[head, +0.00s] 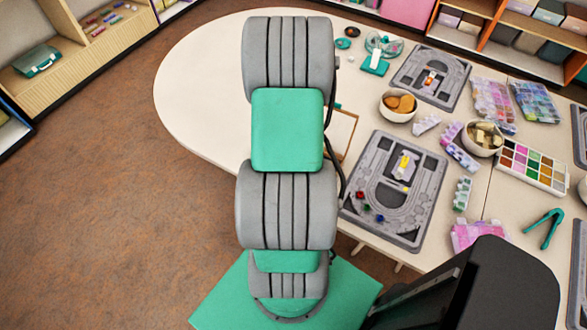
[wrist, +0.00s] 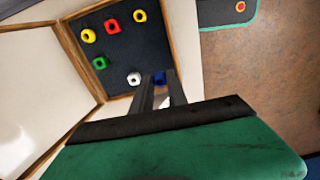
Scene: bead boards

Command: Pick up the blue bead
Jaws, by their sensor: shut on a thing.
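In the wrist view, the blue bead (wrist: 159,77) sits between the fingertips of my gripper (wrist: 160,84), which is shut on it. The fingers hide part of the bead. It shows over the dark floor of a wood-rimmed tray (wrist: 69,45), close to the tray's right rim. I cannot tell whether the bead is clear of the tray floor. In the head view my arm hides the gripper and most of the tray (head: 354,122).
A white bead (wrist: 134,78) lies just left of my fingers. Green (wrist: 99,62), red (wrist: 112,26) and yellow beads (wrist: 88,35) lie farther off in the tray. In the head view, a grey bead board (head: 418,218) and bowls (head: 397,115) stand to the right.

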